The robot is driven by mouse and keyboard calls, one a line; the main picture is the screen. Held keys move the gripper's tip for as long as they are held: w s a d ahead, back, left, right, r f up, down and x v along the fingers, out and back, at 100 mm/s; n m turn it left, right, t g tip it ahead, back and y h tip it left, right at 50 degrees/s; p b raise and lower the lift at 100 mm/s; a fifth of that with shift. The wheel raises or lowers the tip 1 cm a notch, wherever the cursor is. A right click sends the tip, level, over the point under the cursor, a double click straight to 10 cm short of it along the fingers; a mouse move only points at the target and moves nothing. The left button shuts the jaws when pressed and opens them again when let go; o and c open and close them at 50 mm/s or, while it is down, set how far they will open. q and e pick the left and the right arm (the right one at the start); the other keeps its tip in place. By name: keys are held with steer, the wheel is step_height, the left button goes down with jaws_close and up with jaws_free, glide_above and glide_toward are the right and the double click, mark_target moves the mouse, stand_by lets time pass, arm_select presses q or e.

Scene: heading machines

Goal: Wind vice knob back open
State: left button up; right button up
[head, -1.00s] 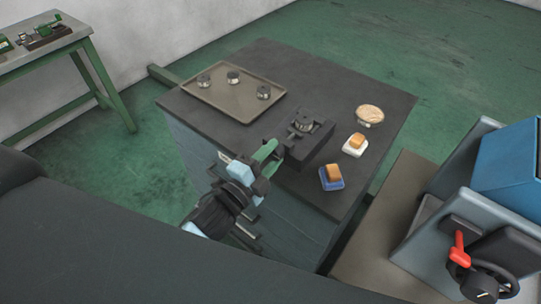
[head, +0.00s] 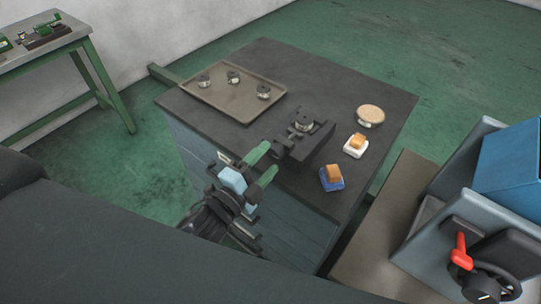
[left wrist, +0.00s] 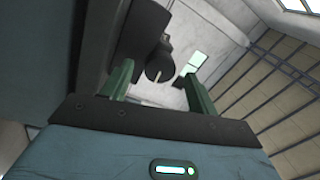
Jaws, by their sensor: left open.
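The dark vice (head: 312,150) stands on the near edge of the dark bench, with a round metal part (head: 304,123) on top of it. Its knob (head: 279,147) faces my left gripper. In the left wrist view the knob (left wrist: 160,66) is a dark cylinder with a pale line on its end. My left gripper (head: 265,167) has green fingers and is open just off the bench's near edge. In the wrist view its fingers (left wrist: 158,92) stand on either side of the knob, with gaps. My right gripper is not in view.
A tray (head: 232,104) with several small round metal parts lies at the back left of the bench. A machine with a red lever (head: 460,250) stands lower right.

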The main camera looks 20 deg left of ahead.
arm_select(q)
steer(key=b+v, duration=0.1)
steer(key=v, duration=0.4)
steer(key=shift+s+a, duration=0.15)
steer(key=shift+s, duration=0.2)
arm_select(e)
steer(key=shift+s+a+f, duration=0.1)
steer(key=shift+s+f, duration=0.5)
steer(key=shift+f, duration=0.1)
arm_select(q)
steer(key=s+a+f+n+g+y, duration=0.1)
steer(key=s+f+n+g, duration=0.3)
steer(key=s+f+n, duration=0.4)
steer(key=s+a+f+n+g+y+p, duration=0.1)
steer(key=s+a+f+n+g+y, duration=0.1)
steer(key=s+f+n+g, duration=0.3)
steer(key=s+f+n, duration=0.2)
steer(key=s+f, duration=0.1)
steer(key=f, duration=0.3)
steer(key=s+f+n+y, duration=0.1)
steer(key=s+f, duration=0.3)
steer(key=f, duration=0.2)
steer(key=shift+a+f+n, duration=0.15)
steer(key=shift+a+n, duration=0.2)
steer(key=shift+n, duration=0.05)
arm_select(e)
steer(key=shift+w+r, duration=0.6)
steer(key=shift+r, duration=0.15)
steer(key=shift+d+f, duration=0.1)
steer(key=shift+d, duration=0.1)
